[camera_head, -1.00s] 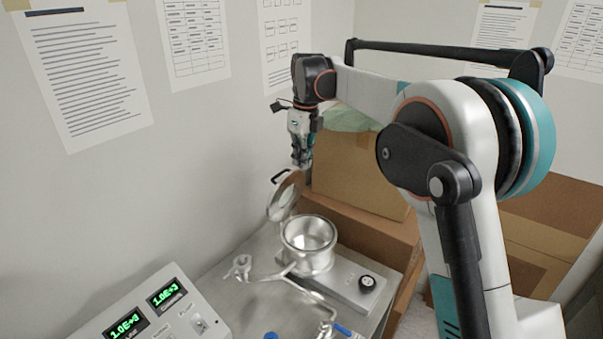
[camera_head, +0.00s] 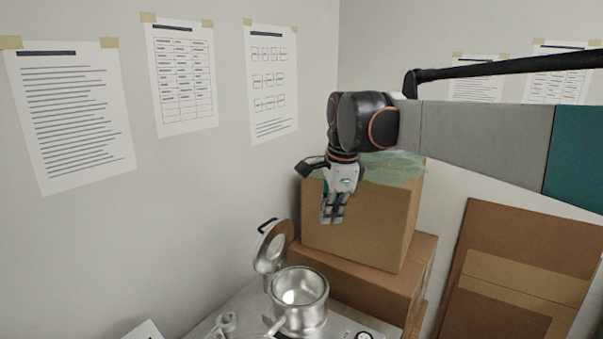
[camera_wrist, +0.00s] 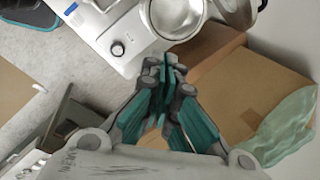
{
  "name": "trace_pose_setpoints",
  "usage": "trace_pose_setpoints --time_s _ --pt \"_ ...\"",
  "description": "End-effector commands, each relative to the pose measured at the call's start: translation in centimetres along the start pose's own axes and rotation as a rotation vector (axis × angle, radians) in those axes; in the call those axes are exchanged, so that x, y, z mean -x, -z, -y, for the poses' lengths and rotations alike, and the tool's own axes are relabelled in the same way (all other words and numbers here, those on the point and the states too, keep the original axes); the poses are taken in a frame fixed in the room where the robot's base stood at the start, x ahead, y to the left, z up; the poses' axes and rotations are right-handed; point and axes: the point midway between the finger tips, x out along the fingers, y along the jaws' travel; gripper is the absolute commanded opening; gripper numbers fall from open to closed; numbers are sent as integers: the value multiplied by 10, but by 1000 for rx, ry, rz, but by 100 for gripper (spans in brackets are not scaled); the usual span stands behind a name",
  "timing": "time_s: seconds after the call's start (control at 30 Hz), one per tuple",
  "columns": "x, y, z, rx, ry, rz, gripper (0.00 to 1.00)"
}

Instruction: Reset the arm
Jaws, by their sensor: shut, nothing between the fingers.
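My gripper (camera_head: 333,216) hangs pointing down from my arm, which reaches in from the right in the head view. Its fingers are shut with nothing between them. It is in front of the upper cardboard box in the picture and above the metal chamber. In the wrist view my gripper (camera_wrist: 170,75) shows its teal-padded fingers together, with the chamber and boxes below.
An open metal chamber (camera_head: 300,302) with its lid (camera_head: 272,246) tilted up stands on the bench. Stacked cardboard boxes (camera_head: 365,225) with green film (camera_head: 395,168) on top stand behind. Flat cardboard (camera_head: 520,270) leans at the right. Papers hang on the wall.

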Motion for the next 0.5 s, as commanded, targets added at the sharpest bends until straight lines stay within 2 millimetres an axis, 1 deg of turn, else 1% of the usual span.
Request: trace_pose_setpoints --time_s 0.03,0.27,0.37,0.5 --pt "-4 8 -18 55 17 -4 0" --pt "-12 35 -84 345 88 -35 0" --pt "-19 45 -115 471 116 -57 0" --pt "-34 58 -158 647 152 -96 0"
